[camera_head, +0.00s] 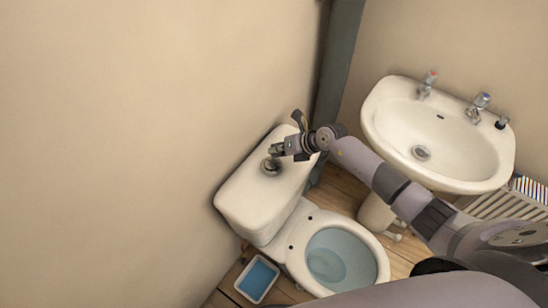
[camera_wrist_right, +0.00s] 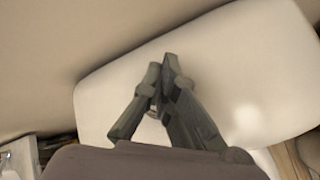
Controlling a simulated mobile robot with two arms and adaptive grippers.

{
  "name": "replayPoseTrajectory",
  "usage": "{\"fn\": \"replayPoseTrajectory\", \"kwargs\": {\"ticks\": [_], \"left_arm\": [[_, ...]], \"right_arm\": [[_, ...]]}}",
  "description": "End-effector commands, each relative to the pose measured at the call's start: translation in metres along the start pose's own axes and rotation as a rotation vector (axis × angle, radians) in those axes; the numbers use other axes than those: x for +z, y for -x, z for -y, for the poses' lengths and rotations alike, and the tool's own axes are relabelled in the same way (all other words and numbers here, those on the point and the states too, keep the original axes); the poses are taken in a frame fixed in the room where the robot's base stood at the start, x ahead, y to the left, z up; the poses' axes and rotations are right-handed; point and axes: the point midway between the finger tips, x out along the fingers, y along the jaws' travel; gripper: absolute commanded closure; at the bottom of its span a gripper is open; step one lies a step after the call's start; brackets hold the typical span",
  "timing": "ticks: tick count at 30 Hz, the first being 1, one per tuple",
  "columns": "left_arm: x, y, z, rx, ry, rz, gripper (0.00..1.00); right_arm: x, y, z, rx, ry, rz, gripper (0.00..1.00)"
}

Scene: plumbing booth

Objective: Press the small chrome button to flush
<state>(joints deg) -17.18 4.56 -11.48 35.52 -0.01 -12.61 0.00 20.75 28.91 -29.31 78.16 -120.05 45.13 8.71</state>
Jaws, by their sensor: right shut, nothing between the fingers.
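The small chrome button (camera_head: 271,166) sits on the lid of the white toilet cistern (camera_head: 250,198). My right gripper (camera_head: 276,150) is over the cistern lid, its fingertips close beside the button in the head view; I cannot tell whether they touch it. In the right wrist view the gripper (camera_wrist_right: 166,68) is shut and empty, its fingers pointing over the pale cistern lid (camera_wrist_right: 235,60). The fingers hide most of the button there. My left gripper is not in view.
The toilet bowl (camera_head: 375,262) holds bluish water. A blue tray (camera_head: 257,279) lies on the floor beside it. A white washbasin (camera_head: 385,115) with two taps stands at the right, near a radiator (camera_head: 505,205). A dark pipe (camera_head: 340,60) runs up the corner.

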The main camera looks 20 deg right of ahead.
Motion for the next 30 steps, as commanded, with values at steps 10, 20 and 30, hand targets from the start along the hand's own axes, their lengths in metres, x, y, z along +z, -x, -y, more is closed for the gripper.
{"fn": "replayPoseTrajectory", "kwargs": {"ticks": [10, 20, 30], "left_arm": [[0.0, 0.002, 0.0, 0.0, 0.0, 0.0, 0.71], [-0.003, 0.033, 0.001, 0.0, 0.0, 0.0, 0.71], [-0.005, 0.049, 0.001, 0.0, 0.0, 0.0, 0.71]], "right_arm": [[0.002, 0.002, -0.001, 0.0, 0.001, 0.0, 1.0], [0.018, 0.024, -0.018, 0.0, 0.0, 0.001, 1.0], [0.026, 0.035, -0.026, 0.0, 0.0, 0.0, 1.0]]}}
